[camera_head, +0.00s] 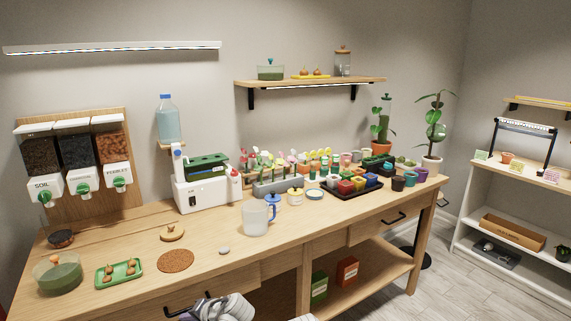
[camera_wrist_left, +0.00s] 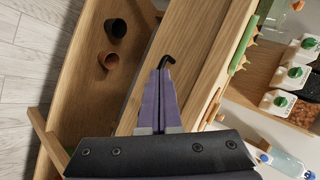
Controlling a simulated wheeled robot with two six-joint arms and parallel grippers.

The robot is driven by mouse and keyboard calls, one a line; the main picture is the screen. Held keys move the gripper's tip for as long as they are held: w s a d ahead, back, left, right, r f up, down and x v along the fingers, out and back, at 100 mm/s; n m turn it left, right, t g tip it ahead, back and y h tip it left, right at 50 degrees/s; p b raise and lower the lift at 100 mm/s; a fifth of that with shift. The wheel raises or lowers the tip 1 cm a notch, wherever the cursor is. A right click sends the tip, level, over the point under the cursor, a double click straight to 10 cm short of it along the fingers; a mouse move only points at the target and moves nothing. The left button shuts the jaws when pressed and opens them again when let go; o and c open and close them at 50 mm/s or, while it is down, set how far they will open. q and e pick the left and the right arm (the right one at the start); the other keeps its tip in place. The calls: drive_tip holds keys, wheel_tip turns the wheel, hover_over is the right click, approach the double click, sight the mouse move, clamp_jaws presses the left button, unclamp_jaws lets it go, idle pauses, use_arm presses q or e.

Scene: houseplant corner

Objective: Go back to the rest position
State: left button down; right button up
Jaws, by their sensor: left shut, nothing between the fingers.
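My left gripper (camera_head: 207,301) is at the bottom edge of the head view, in front of the table's front side, partly cut off by the frame. In the left wrist view its two purple-grey fingers (camera_wrist_left: 162,72) are together with nothing between them. A black drawer handle (camera_wrist_left: 167,60) shows by the fingertips in that view; I cannot tell whether they touch it. My right gripper is not in view.
The wooden table (camera_head: 130,230) carries a green tray (camera_head: 119,272), a cork mat (camera_head: 175,261), a clear jug (camera_head: 256,218) and a tray of small pots (camera_head: 342,195). The lower shelf (camera_wrist_left: 85,90) holds two pots. A white shelf unit (camera_head: 513,220) stands at right.

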use_arm(q)
drive_tip(key=s+d+f+g+h, duration=0.35)
drive_tip(key=s+d, duration=0.35)
drive_tip(key=d, duration=0.3)
drive_tip(key=s+d+f+g+h, duration=0.2)
drive_tip(key=s+d+f+h, duration=0.25)
drive_tip(key=s+d, duration=0.4)
wheel_tip(320, 180, up, 14)
drive_tip(key=w+d+p, duration=0.1)
drive_tip(key=p, duration=1.4)
drive_tip(key=shift+w+d+r, duration=0.15)
drive_tip(key=shift+d+r, duration=0.05)
drive_tip(key=shift+r, duration=0.05)
drive_tip(key=shift+a, duration=0.1)
